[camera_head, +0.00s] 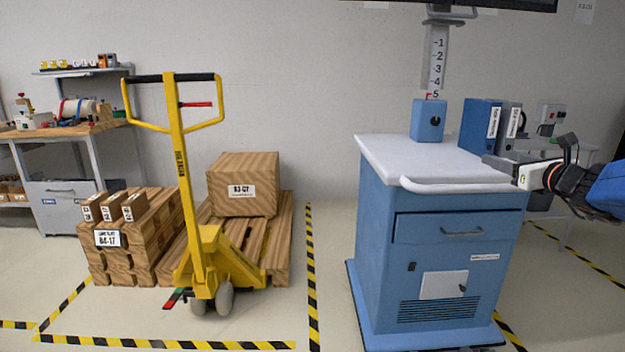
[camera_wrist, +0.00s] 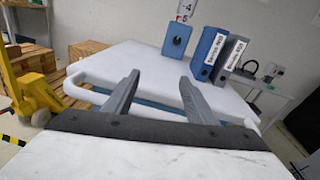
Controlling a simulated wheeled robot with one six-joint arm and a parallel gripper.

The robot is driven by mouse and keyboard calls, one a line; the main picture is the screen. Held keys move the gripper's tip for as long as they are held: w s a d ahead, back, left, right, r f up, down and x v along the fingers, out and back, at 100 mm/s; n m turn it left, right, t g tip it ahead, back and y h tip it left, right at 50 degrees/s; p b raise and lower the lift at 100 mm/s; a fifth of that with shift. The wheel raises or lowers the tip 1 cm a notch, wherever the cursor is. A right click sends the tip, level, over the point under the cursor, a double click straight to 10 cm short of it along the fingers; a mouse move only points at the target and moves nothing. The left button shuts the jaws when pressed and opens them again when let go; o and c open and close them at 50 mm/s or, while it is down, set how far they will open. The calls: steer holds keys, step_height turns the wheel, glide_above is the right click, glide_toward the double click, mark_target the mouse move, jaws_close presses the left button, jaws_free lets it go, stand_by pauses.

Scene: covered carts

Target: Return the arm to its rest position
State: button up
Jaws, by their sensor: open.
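My gripper (camera_head: 500,165) reaches in from the right of the head view, at the right end of the blue cart's white top. In the wrist view my gripper (camera_wrist: 157,97) shows two grey fingers spread apart with nothing between them. The fingers point toward the cart's white top (camera_wrist: 150,62) and its front handle rail. My arm enters from the right edge of the head view, with blue and black parts; the rest of it is out of view.
The blue cart (camera_head: 450,265) carries a blue box (camera_head: 428,120) and upright binders (camera_head: 480,127) at the back. A yellow pallet jack (camera_head: 185,190) and wooden crates (camera_head: 243,184) stand left. Floor between the jack and the cart is clear, marked with striped tape (camera_head: 311,270).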

steer(key=s+a+f+n+g+y, duration=0.1)
steer(key=s+a+f+n+g, duration=0.2)
steer(key=s+a+f+n, duration=0.25)
steer(key=s+a+f+n+g+y, duration=0.2)
steer(key=s+a+f+n, duration=0.15)
steer(key=a+n, duration=0.4)
steer(key=s+a+f+n+g+y, duration=0.1)
steer(key=s+a+f+n+g, duration=0.25)
steer(key=s+a, duration=0.4)
steer(key=s+d+f+n+g+h, duration=0.1)
steer(key=s+f+n+g+h, duration=0.3)
steer(key=s+f+n, duration=1)
steer(key=s+n+h, duration=0.1)
steer(key=s+n, duration=0.2)
steer(key=shift+s+d+h, duration=0.15)
steer(key=shift+h, duration=0.25)
